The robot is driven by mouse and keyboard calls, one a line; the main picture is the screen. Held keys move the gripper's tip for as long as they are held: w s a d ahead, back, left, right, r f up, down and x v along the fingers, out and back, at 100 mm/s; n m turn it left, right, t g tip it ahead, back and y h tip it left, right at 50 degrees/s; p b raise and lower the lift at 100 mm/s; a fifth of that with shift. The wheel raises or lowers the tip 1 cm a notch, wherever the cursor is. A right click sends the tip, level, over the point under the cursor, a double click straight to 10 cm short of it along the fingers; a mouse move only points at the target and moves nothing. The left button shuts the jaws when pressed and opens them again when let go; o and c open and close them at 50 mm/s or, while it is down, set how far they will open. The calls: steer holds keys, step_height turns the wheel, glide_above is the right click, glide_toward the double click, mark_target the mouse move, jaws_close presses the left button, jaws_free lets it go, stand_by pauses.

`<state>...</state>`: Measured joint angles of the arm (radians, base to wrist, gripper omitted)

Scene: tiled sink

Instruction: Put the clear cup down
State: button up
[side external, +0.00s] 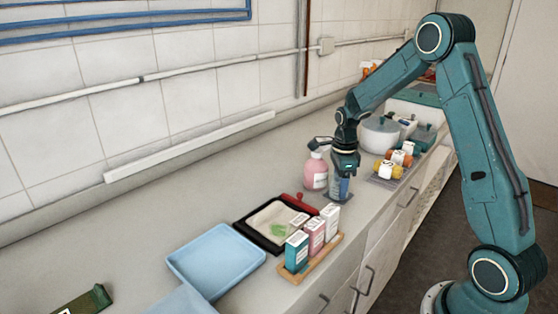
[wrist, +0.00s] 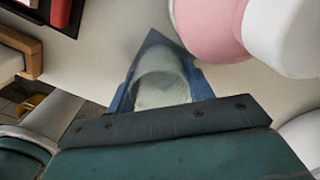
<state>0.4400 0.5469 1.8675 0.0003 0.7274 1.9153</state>
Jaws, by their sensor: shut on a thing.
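The clear cup (wrist: 160,82) is between the blue fingers of my gripper (wrist: 160,92) in the wrist view. My gripper is shut on it. In the side view my gripper (side external: 341,180) points straight down at the counter, beside the pink pump bottle, and its fingers largely hide the cup. A dark grey square pad (side external: 340,198) lies right below the cup; its corner also shows beyond the cup in the wrist view (wrist: 155,38). I cannot tell whether the cup's base touches the pad.
The pink pump bottle (side external: 316,172) stands close on the left. Behind are a white pot (side external: 379,137) and a tray of small jars (side external: 384,181). In front are boxes in a wooden rack (side external: 312,258), a black-rimmed tray (side external: 249,233) and a blue tray (side external: 215,260).

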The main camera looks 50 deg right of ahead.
steer(key=shift+f, duration=0.15)
steer(key=o, duration=1)
steer(key=shift+c, duration=0.2)
step_height(320, 180, up, 12)
steer(key=shift+r, duration=0.2)
stand_by(0.3)
